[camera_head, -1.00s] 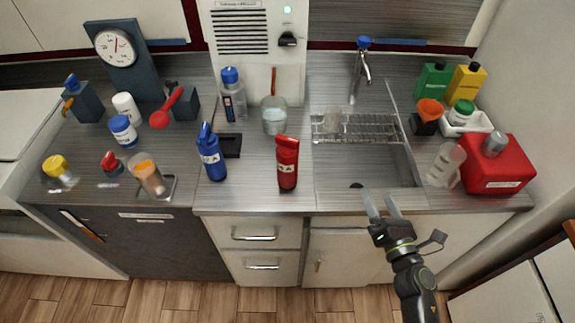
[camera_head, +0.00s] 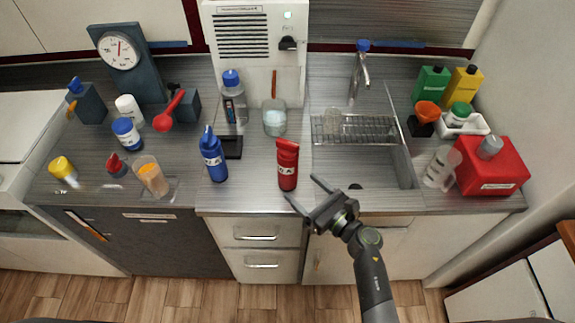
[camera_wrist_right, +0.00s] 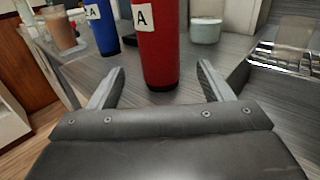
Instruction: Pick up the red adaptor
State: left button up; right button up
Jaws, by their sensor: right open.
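The red adaptor appears to be the upright red bottle (camera_head: 288,168) with a white label marked A, standing on the counter near its front edge. In the right wrist view the red bottle (camera_wrist_right: 157,45) fills the top middle, its upper part cut off. My right gripper (camera_head: 300,188) is open and empty in front of the bottle, low over the counter edge. In the wrist view the fingers of my right gripper (camera_wrist_right: 160,70) are spread to either side of the bottle's lower part. Contact is not visible. My left gripper is not in view.
A blue bottle (camera_head: 214,158) stands left of the red one, beside a black tray (camera_head: 232,146). A cloudy beaker (camera_head: 274,118) is behind. The sink (camera_head: 370,165) with a wire rack (camera_head: 355,129) lies right. A red canister (camera_head: 492,170) stands at far right.

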aim_at(295, 181)
jog(key=x, duration=0.7)
jog(key=shift+w+a, duration=0.15)
jog(key=c, duration=1.4)
jog(key=shift+o, duration=0.2)
jog(key=shift+r+p, duration=0.15)
jog(key=shift+p, duration=0.2)
notch_tip(295, 181, up, 10)
jog(key=p, duration=0.8)
jog(key=shift+p, duration=0.4)
jog(key=shift+f+b, duration=4.9)
jog(key=shift+f, duration=0.25)
